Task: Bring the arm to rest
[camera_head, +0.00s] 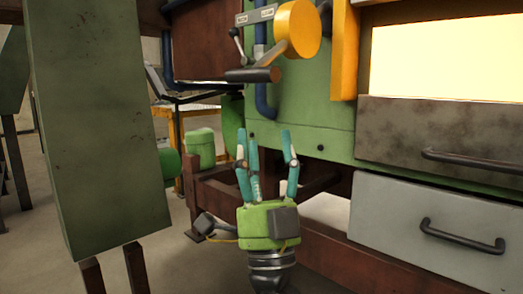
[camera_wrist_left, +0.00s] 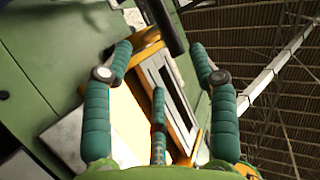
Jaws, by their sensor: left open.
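My left gripper (camera_head: 266,162) is in the lower middle of the head view, with its teal fingers pointing up. The fingers are spread and nothing is between them. It is in front of the green furnace body (camera_head: 335,140), apart from it as far as I can tell. In the left wrist view the spread fingers of the left gripper (camera_wrist_left: 160,85) frame the furnace front, tilted in the picture. My right gripper is in neither view.
A grey drawer (camera_head: 400,225) and a dark drawer (camera_head: 400,130) with black handles are at the right, below a bright opening (camera_head: 447,58). A lever with an orange disc (camera_head: 298,28) is above the gripper. A tall green box (camera_head: 95,120) stands at the left.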

